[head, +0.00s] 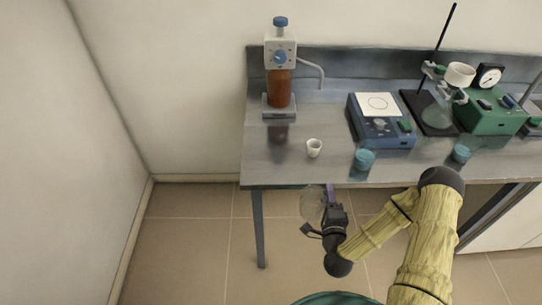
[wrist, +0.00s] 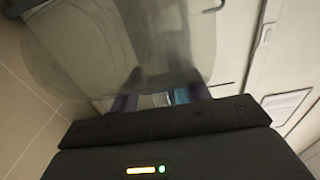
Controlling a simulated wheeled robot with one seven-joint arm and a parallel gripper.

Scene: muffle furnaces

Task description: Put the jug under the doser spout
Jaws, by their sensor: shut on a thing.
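The doser (head: 280,88) stands at the back left of the bench, with a brown bottle, a white head and blue knobs. Its thin grey spout (head: 318,68) reaches out to the right and bends down, with bare bench below it. My gripper (head: 329,197) is in front of the bench's front edge, below the level of the top. It is shut on the clear jug (head: 311,206), which is see-through and faint. In the wrist view the jug (wrist: 120,45) fills the upper middle, with my purple fingertips (wrist: 160,100) against it. Its exact tilt is hard to tell.
The grey bench (head: 262,165) has a small white crucible (head: 314,148) near its front, between my gripper and the doser. A blue scale (head: 382,122), a blue cup (head: 364,159), another blue cup (head: 461,153) and a green device (head: 490,112) stand to the right.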

